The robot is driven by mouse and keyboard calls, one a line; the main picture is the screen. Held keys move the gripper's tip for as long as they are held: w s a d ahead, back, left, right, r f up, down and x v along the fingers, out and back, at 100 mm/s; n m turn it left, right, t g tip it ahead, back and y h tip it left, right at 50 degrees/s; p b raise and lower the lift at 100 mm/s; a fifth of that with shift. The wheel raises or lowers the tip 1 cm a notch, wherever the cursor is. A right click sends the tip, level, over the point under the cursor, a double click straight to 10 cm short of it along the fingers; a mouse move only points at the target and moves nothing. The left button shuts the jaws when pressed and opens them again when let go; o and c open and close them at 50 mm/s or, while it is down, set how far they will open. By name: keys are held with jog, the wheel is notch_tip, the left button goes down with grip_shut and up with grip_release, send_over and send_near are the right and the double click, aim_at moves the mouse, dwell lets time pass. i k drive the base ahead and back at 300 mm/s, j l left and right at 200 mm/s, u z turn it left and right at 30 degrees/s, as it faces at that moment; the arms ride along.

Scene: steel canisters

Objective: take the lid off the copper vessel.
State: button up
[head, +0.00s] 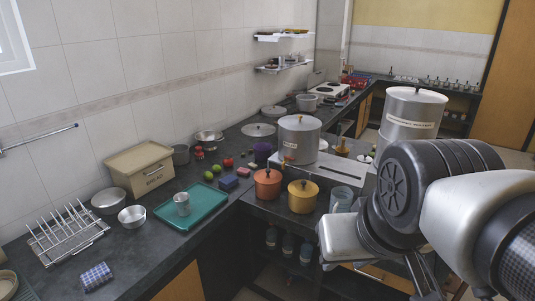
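The copper vessel (267,187) is a small orange-brown pot on the dark counter, left of a similar yellow pot (302,200). Its lid (267,176), with a small knob on top, sits on it. My arm fills the lower right of the head view, to the right of both pots and apart from them. Part of my gripper (424,278) seems to show as dark metal pieces at the bottom, below the black wrist. Its fingertips are not clearly seen, so I cannot tell whether it is open or shut.
A large steel canister (299,139) stands behind the pots, and another (411,112) stands behind my arm. Clear glasses (341,198) stand right of the yellow pot. A teal tray (192,208) holding a steel cup lies left. The dish rack (68,234) is far left.

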aim_at(266, 176)
jog(key=i+u, duration=0.3)
jog(key=i, duration=0.3)
jog(key=i+u, duration=0.25)
jog(key=i, duration=0.4)
